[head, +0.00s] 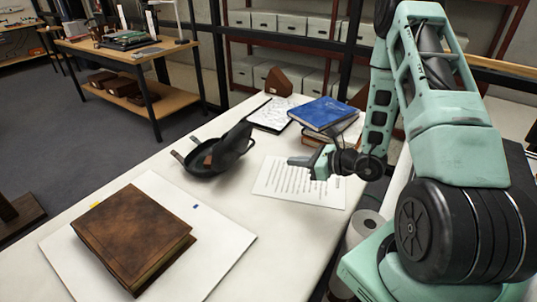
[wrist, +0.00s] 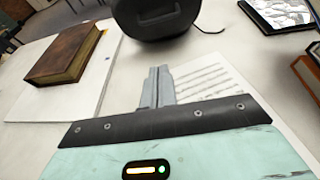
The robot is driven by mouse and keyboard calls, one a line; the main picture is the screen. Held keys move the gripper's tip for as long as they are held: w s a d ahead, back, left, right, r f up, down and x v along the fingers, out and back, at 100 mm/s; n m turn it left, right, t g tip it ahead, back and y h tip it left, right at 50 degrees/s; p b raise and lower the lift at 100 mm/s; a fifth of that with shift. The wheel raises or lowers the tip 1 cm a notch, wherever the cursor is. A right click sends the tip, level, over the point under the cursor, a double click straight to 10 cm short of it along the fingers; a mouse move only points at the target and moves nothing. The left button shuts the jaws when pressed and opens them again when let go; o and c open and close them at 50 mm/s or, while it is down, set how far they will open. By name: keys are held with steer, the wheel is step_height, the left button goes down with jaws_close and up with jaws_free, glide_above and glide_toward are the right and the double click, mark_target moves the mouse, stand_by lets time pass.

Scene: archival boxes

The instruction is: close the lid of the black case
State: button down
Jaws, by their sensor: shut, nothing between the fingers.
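The black case (head: 207,160) stands open on the white table, left of my gripper in the head view. Its rounded lid (head: 233,143) is tilted up on the right side, and something brown shows inside the base. In the wrist view the case (wrist: 155,18) is at the top centre, partly cut off by the frame edge. My gripper (head: 300,161) is shut and empty, pointing left toward the case with a gap between them. In the wrist view its closed fingers (wrist: 158,73) point up toward the case, over the table.
A large brown book (head: 135,235) lies on a white board (head: 225,262) at front left. A printed sheet (head: 310,190) lies beneath my gripper. A blue book (head: 324,113) tops a stack behind it. A paper roll (head: 368,225) stands near the table's right edge.

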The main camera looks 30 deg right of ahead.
steer(key=p, duration=0.2)
glide_toward(241, 147)
step_height(241, 147, down, 4)
steer(key=s, duration=0.2)
steer(key=shift+w+a+r+p, duration=0.2)
steer(key=shift+w+a+p, duration=0.1)
steer(key=shift+w, duration=0.35)
steer(key=shift+w+a+r+p, duration=0.2)
steer(key=shift+w+a+r, duration=0.1)
steer(key=shift+w, duration=0.4)
steer(key=shift+w+a+r+p, duration=0.15)
steer(key=shift+w+a+p, duration=0.15)
steer(key=shift+w, duration=0.35)
